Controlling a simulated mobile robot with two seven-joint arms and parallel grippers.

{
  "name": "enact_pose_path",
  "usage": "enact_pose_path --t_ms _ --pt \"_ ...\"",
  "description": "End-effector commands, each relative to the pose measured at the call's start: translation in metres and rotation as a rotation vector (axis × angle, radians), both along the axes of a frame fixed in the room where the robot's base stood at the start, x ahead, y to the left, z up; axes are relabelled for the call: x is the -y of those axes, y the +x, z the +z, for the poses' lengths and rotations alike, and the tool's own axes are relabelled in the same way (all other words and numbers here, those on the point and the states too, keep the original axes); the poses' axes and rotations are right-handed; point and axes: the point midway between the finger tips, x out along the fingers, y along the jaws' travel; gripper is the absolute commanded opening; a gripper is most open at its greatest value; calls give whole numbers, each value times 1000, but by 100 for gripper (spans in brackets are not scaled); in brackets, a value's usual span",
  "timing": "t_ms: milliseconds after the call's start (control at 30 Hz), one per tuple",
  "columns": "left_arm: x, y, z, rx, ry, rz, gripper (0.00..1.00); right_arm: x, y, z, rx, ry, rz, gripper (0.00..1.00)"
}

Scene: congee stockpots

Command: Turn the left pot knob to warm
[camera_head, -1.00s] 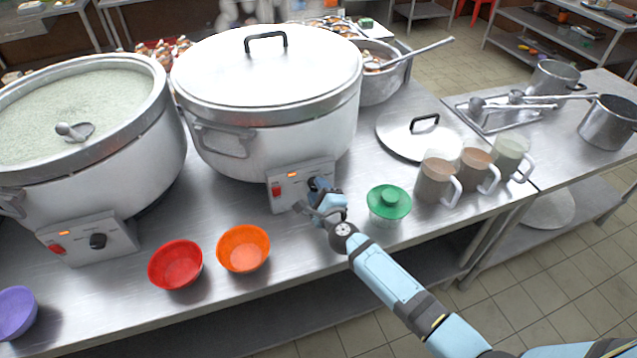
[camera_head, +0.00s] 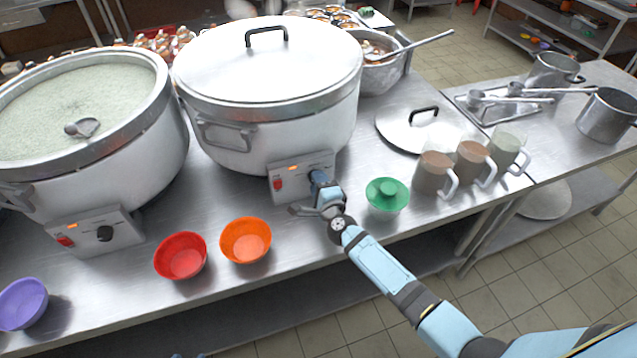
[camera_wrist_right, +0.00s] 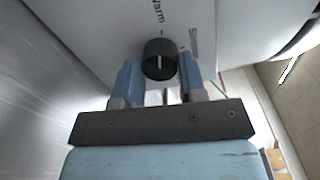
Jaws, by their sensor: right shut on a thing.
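The left pot (camera_head: 110,150) stands open and full of pale congee with a ladle in it. Its control box has a red switch and a black knob (camera_head: 104,233), with no gripper near it. The lidded pot (camera_head: 270,120) stands to its right with its own control box (camera_head: 290,178). My right gripper (camera_head: 318,182) is at that box, its fingers shut on the box's black knob (camera_wrist_right: 159,60). In the right wrist view the knob has a white mark, with "Warm" printed above it and another, partly readable label to its right.
Red (camera_head: 181,256), orange (camera_head: 246,240) and purple (camera_head: 22,304) bowls stand along the front edge. Several mugs and a loose lid (camera_head: 420,133) lie further right. The counter before the left box is fairly clear.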

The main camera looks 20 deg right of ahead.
Motion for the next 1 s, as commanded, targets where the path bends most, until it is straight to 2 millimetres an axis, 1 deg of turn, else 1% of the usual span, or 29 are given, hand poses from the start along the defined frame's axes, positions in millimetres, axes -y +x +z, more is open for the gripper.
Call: enact_pose_path --t_ms 100,133,233,500,633,767,1000 --pt "0 0 0 0 0 0 43 0 -1 -2 -3 -1 0 14" --pt "0 0 0 0 0 0 43 0 -1 -2 -3 -1 0 40" --pt "0 0 0 0 0 0 43 0 -1 -1 -2 -1 0 63" --pt "0 1 2 5 -1 0 43 0 -1 0 -1 0 0 64" --pt "0 1 4 6 -2 0 43 0 -9 0 -1 2 0 64" --pt "0 1 6 6 -2 0 43 1 -31 0 -3 3 0 64" --pt "0 1 6 5 -1 0 43 4 -87 2 -3 3 -1 64"
